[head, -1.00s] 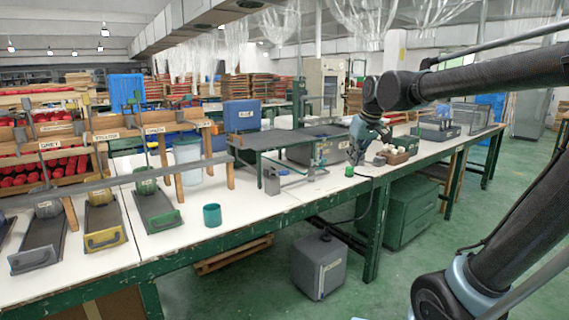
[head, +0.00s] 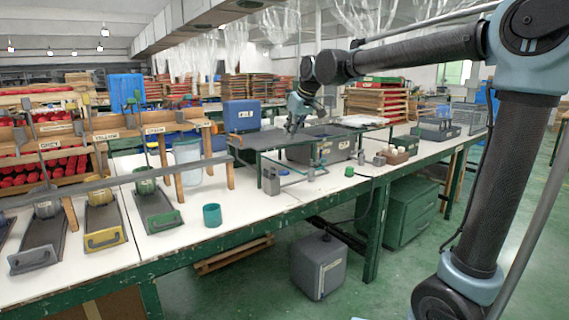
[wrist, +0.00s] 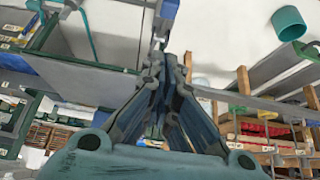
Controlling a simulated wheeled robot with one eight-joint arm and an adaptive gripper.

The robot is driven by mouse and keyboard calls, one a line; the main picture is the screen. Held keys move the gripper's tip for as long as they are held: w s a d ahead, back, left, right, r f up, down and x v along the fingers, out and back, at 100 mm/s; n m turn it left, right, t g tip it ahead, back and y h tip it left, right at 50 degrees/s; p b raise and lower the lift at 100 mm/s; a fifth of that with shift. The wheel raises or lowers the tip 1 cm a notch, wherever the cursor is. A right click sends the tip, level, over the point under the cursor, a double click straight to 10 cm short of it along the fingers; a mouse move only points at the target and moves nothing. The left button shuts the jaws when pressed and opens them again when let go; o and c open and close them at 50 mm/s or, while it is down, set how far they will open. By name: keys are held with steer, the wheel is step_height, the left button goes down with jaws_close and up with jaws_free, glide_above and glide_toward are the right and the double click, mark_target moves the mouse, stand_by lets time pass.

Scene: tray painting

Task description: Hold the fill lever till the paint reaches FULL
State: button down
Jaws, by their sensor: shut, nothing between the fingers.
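Several paint trays stand on the left of the bench in the head view: a dark grey one (head: 38,250), a yellow one (head: 103,225) and a green one (head: 158,210). Upright levers, one of them above the green tray (head: 141,125), rise at a labelled wooden rail (head: 105,134). I cannot tell which is the fill lever, and no paint level or FULL mark is readable. My gripper (head: 290,130) is shut and empty above the dark raised shelf, well right of these levers. In the wrist view its closed fingers (wrist: 168,62) show.
A teal cup (head: 212,215) stands on the bench right of the green tray; it also shows in the wrist view (wrist: 288,23). A raised dark shelf (head: 270,140), a small metal stand (head: 290,177) and a blue bin (head: 242,117) lie near my gripper. White bench top around the cup is clear.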

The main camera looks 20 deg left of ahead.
glide_above(278, 172)
steer(key=w+d, duration=0.1)
steer(key=d, duration=0.1)
steer(key=f, duration=0.8)
steer(key=shift+w+a+f, duration=0.1)
steer(key=shift+a, duration=0.1)
steer(key=f, duration=0.3)
steer(key=shift+d+f, duration=0.1)
steer(key=shift+d, duration=0.1)
steer(key=shift+s+d+f, duration=0.1)
steer(key=shift+s+f, duration=0.15)
steer(key=shift+f, duration=0.3)
